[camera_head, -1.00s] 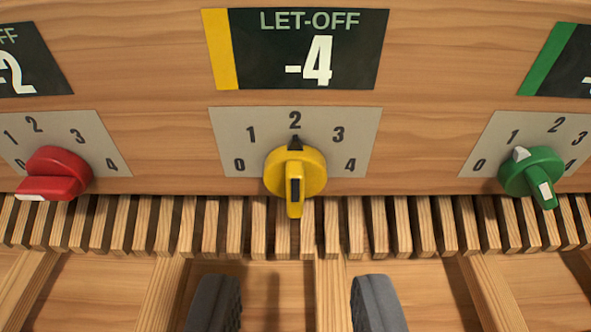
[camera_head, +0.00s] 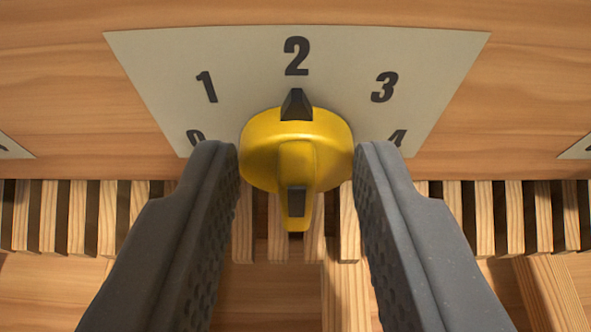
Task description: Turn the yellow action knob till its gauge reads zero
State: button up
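The yellow knob (camera_head: 295,150) sits in the middle of the view, on a grey dial plate (camera_head: 440,60) marked 0 to 4. Its black pointer is at 2. The knob's grip bar stands out toward me, with a dark inset at its end. My gripper (camera_head: 295,165) is open, with one dark finger on each side of the knob. A narrow gap shows between the right finger and the knob; the left finger is very close to its edge, and I cannot tell if it touches. The fingers partly cover the 0 and 4. The gauge is out of view.
A row of wooden slats (camera_head: 485,215) runs below the dial across the view. Corners of neighbouring plates show at the far left (camera_head: 12,148) and far right (camera_head: 578,150). The wooden panel (camera_head: 540,80) around the dial is bare.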

grip_shut()
jog(key=shift+a, duration=0.35)
jog(key=shift+d, duration=0.35)
jog(key=shift+f, duration=0.1)
jog(key=shift+s, duration=0.1)
